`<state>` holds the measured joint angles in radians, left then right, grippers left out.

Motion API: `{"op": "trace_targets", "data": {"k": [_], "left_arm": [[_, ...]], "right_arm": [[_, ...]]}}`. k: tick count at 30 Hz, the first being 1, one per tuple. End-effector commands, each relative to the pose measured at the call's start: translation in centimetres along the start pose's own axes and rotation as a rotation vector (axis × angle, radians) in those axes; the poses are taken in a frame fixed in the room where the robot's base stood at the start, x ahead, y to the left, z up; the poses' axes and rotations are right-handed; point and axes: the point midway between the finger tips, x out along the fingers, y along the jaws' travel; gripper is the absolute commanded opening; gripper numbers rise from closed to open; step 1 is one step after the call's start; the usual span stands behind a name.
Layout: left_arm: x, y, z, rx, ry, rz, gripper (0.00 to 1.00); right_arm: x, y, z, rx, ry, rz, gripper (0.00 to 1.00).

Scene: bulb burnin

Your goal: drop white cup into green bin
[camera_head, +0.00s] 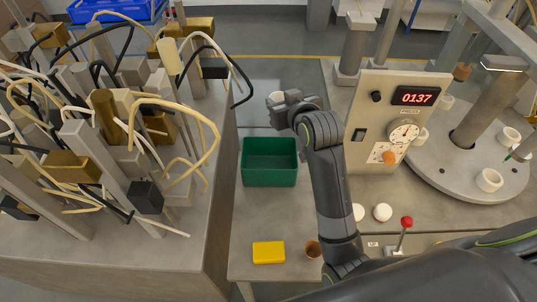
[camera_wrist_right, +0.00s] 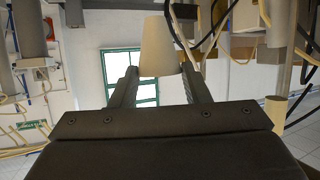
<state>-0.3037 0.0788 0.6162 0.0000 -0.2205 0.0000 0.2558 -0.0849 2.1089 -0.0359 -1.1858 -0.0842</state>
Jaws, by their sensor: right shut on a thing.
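The green bin (camera_head: 269,179) stands on the grey bench, left of my right arm in the head view, and its visible inside looks empty. My right gripper (camera_head: 278,101) is beyond the bin's far edge, higher in the picture. In the right wrist view the fingers (camera_wrist_right: 158,85) are shut on a tapered off-white cup (camera_wrist_right: 158,46), which sticks out past the fingertips. In the head view the cup is too small and covered by the gripper to make out clearly. My left gripper is not in view.
Left of the bin is a crowded block of metal posts and loose cables (camera_head: 150,130). Right of my arm stand a panel with a red display (camera_head: 415,96) and a round turntable (camera_head: 470,185) with white cups.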

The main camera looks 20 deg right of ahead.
Motion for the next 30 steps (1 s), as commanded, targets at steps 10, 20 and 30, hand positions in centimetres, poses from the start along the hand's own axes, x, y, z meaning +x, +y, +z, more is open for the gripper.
{"op": "trace_targets", "data": {"k": [10,20,30], "left_arm": [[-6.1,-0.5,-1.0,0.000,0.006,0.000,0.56],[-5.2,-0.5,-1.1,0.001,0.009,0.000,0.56],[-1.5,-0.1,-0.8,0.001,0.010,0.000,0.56]], "right_arm": [[2.4,-0.8,4.6,0.017,0.001,-0.027,0.21],[3.0,-0.9,6.5,0.020,0.008,-0.027,0.21],[4.2,-1.0,9.4,0.020,0.008,-0.026,0.21]]}}
